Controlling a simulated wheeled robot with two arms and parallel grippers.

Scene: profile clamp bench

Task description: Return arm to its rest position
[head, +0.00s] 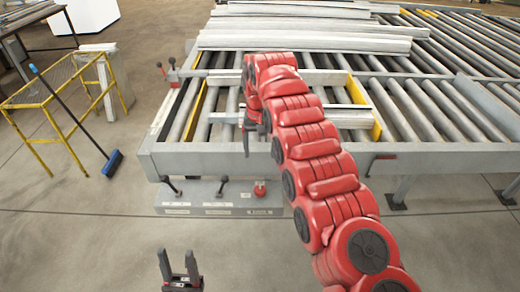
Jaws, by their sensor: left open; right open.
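My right arm, red with dark joint caps, reaches from the lower right up over the front of the roller bench (420,158). My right gripper (252,136) hangs at its end, near the bench's front edge, with its dark fingers pointing down. The arm partly hides it, and no held object shows. My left gripper (178,262) is low in the view, in front of the bench over the floor. Its two grey fingers point up and stand apart, with nothing between them.
A control panel with black levers (222,185) and a red knob (259,189) sits below the bench's front edge. Pale metal profiles (300,42) lie on the rollers at the back. A yellow frame (45,130) and a blue broom (112,162) stand left. Floor between is clear.

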